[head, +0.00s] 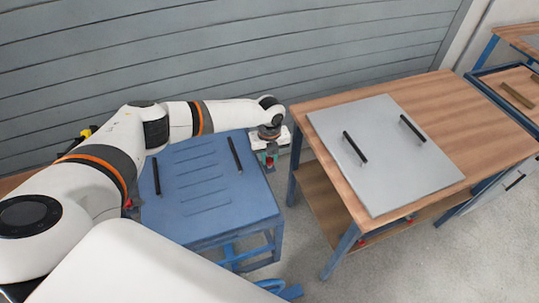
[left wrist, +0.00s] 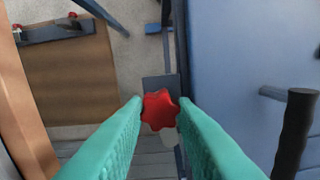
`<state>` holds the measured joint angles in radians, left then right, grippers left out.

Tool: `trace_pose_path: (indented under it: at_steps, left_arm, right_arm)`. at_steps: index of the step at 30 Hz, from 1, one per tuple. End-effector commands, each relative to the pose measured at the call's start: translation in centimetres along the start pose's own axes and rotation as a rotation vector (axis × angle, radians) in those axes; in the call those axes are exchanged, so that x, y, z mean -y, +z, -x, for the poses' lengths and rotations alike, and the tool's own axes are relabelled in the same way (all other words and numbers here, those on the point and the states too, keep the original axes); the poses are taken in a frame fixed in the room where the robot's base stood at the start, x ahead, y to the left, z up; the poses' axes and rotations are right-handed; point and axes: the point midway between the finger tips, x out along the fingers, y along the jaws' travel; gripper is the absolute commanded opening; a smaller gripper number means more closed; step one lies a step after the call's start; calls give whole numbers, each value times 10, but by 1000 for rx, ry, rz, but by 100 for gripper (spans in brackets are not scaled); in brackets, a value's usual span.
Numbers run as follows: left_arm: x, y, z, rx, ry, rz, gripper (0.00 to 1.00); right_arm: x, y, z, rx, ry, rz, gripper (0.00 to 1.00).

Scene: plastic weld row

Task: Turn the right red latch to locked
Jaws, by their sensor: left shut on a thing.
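The right red latch is a red star-shaped knob (left wrist: 160,109) at the right side of the blue box-like unit (head: 215,215). My left gripper (head: 270,161) reaches over the far right corner of this unit and points down. In the left wrist view its two green fingers (left wrist: 160,106) are closed on the knob, one on each side. The fingers hide most of the knob in the head view, and whether it is locked cannot be told. Another small red part (head: 128,204) shows at the unit's left side, partly behind my arm.
The blue unit's lid carries two black handles (head: 235,155). To the right stands a wooden table (head: 450,110) with a grey panel (head: 385,175) that has two black handles. A narrow floor gap separates table and unit. A grey slatted wall (head: 230,50) stands behind.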

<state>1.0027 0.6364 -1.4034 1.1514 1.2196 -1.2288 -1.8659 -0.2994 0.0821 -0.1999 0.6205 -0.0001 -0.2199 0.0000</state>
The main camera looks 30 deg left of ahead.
Motion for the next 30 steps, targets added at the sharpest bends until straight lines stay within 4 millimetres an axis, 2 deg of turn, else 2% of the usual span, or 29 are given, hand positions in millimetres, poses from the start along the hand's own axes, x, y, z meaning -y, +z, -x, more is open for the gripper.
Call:
trace_pose_path:
  at_steps: [30]
  left_arm:
    - [0, 0, 3, 1, 0, 952, 2]
  right_arm:
    - [-2, 4, 44, -1, 4, -1, 36]
